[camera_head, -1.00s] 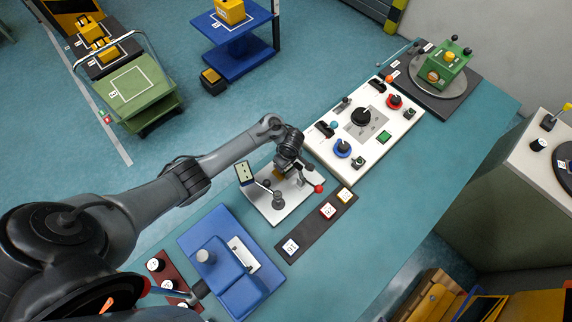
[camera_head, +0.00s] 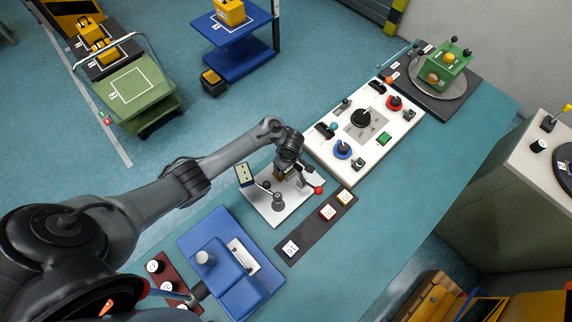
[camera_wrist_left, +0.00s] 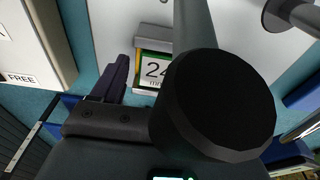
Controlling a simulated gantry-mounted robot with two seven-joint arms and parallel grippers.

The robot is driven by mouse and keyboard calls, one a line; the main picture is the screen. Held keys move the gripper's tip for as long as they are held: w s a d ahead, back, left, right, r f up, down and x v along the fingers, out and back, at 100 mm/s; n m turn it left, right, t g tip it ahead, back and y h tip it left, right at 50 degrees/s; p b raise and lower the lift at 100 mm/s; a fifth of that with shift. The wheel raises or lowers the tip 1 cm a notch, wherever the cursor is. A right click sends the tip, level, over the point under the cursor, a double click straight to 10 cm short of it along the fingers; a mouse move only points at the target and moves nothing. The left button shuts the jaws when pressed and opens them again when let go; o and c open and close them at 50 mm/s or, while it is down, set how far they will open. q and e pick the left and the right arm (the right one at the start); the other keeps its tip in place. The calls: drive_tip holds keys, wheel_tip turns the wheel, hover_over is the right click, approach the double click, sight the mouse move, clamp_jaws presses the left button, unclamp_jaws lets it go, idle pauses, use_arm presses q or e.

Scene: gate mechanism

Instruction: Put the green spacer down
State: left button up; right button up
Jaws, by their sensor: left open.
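The green spacer (camera_wrist_left: 153,68) shows in the left wrist view as a small block with a white "24" label and green edges, close to the white plate. My left gripper (camera_head: 287,172) is over the white gate mechanism plate (camera_head: 262,206) in the head view. One dark finger shows left of the spacer in the wrist view, with a gap between them. The other finger is hidden behind a large black round knob (camera_wrist_left: 225,105). The gripper is open. In the head view my wrist mostly hides the spacer. My right gripper is not in view.
A dark strip (camera_head: 309,230) with several labelled blocks lies in front of the plate. A red knob (camera_head: 319,190) and an upright sign (camera_head: 244,173) stand close to my gripper. A blue fixture (camera_head: 225,270) is at lower left; a white control panel (camera_head: 365,140) is at upper right.

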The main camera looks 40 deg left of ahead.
sight(289, 170)
use_arm(q)
wheel_tip(289, 170, up, 12)
drive_tip(key=d+p, duration=0.1)
drive_tip(key=p, duration=0.6)
drive_tip(key=shift+d, duration=0.25)
drive_tip(key=shift+s+a, duration=0.1)
